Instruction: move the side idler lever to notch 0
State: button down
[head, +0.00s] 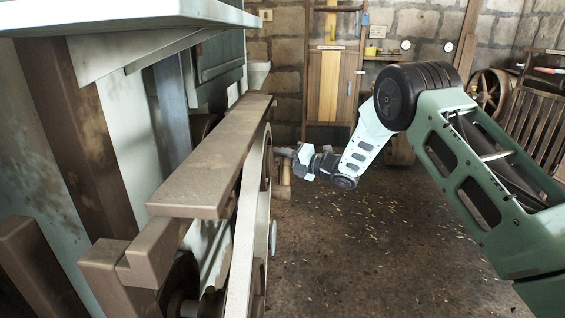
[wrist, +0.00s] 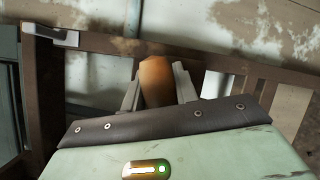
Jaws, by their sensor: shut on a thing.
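In the wrist view my gripper (wrist: 157,88) has its two grey fingers on either side of an orange-brown rounded handle (wrist: 155,80), and it is shut on it. The handle looks like the grip of the side idler lever; the rest of the lever and its notches are hidden. In the head view my gripper (head: 283,152) reaches left to the side of the engine frame, beside the pale belt (head: 243,235). A small tan upright piece (head: 285,174) shows just below the gripper there; I cannot tell whether it is the same handle.
The brown engine beam (head: 215,165) and the pale belt run along the left. A wooden door (head: 330,85) and a spoked wheel (head: 490,90) stand at the back. A slatted wooden piece (head: 540,120) is at the right. The floor (head: 370,250) in the middle is clear.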

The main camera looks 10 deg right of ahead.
jog(key=c, duration=1.1)
grip_release()
jog(key=shift+r, duration=0.1)
jog(key=p+v, duration=0.2)
jog(key=v, duration=1.5)
jog(key=shift+s, duration=0.25)
jog(key=shift+d, duration=0.15)
